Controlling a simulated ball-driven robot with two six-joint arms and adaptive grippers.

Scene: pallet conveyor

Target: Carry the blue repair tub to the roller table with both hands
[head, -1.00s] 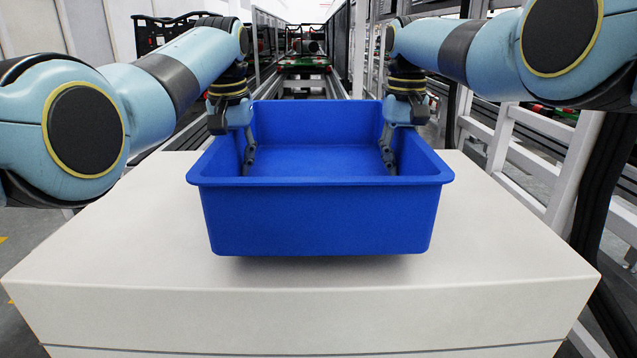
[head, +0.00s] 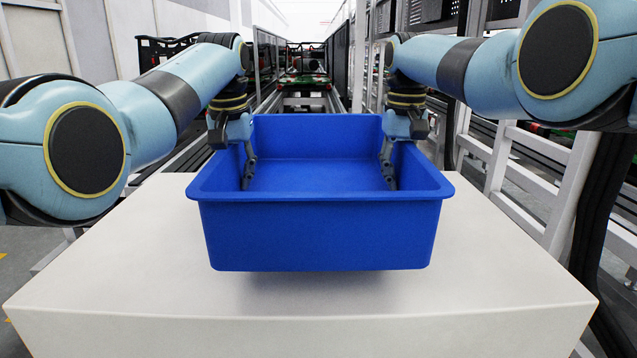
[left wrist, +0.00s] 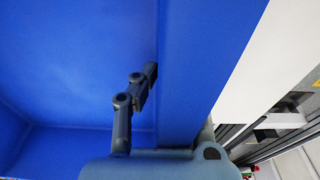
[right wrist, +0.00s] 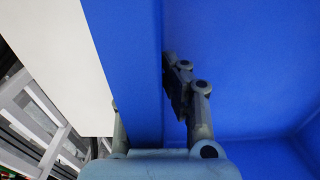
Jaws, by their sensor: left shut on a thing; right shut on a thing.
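The blue repair tub (head: 318,235) is open-topped, looks empty and hangs level above a white surface, with a shadow under it. My left gripper (head: 245,160) is shut on its left wall, with one finger inside the tub. My right gripper (head: 390,160) is shut on its right wall in the same way. In the left wrist view the left gripper's inner finger (left wrist: 135,105) lies along the blue wall. In the right wrist view fingers of the right gripper (right wrist: 150,110) show on both sides of the wall. The roller table cannot be made out for certain.
The white block (head: 480,270) below the tub has bare room on both sides and in front. Beyond it a conveyor line (head: 305,100) runs away between rails. A white frame (head: 575,190) with dark cables stands at the right. A dark crate (head: 165,48) shows at the back left.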

